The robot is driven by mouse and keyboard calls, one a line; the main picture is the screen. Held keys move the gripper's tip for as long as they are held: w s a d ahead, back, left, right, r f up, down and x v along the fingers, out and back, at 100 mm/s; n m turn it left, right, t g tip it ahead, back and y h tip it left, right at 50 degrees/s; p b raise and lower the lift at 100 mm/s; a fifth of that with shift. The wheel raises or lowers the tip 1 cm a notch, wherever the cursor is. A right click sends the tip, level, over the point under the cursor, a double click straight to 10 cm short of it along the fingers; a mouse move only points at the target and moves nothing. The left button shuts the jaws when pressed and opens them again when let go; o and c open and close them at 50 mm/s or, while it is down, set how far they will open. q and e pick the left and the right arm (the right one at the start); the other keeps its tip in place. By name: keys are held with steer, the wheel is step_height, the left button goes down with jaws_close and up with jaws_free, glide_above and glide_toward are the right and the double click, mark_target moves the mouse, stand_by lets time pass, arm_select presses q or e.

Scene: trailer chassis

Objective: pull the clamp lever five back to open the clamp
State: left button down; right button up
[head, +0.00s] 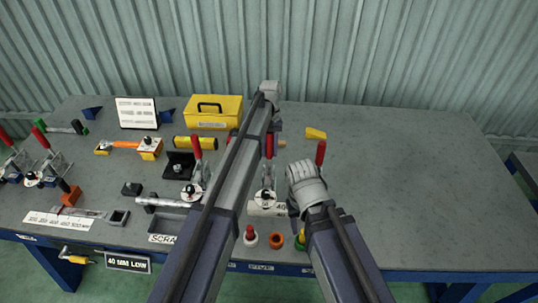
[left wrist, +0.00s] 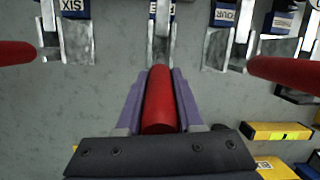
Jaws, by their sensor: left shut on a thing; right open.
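The red lever of clamp five (head: 270,150) stands in the middle of three clamps in the head view, partly hidden by my left arm. In the left wrist view this red lever (left wrist: 159,100) lies between the two fingers of my left gripper (left wrist: 159,80), which is shut on it. Its clamp (left wrist: 160,42) lies just beyond, with its label mostly cut off. In the head view, my left gripper (head: 272,133) is at the lever's top. My right gripper (head: 293,211) is low over the front of the table, right of clamp five; its fingers are mostly hidden.
The neighbouring clamps have red levers: four (head: 196,148) to the left and six (head: 320,153) to the right. A yellow box (head: 213,117) stands at the back. Coloured pieces sit along the front edge. The right half of the table (head: 420,190) is clear.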

arm_select(q)
steer(key=shift+w+f+g+b, duration=0.25)
steer(key=shift+w+g+b, duration=0.2)
steer(key=shift+w+g, duration=0.25)
steer(key=shift+s, duration=0.1)
steer(key=c, duration=0.5)
jaws_free()
steer(key=shift+c, duration=0.2)
steer(key=shift+r, duration=0.15)
steer(key=p+v, duration=0.7)
steer(key=shift+r, duration=0.25)
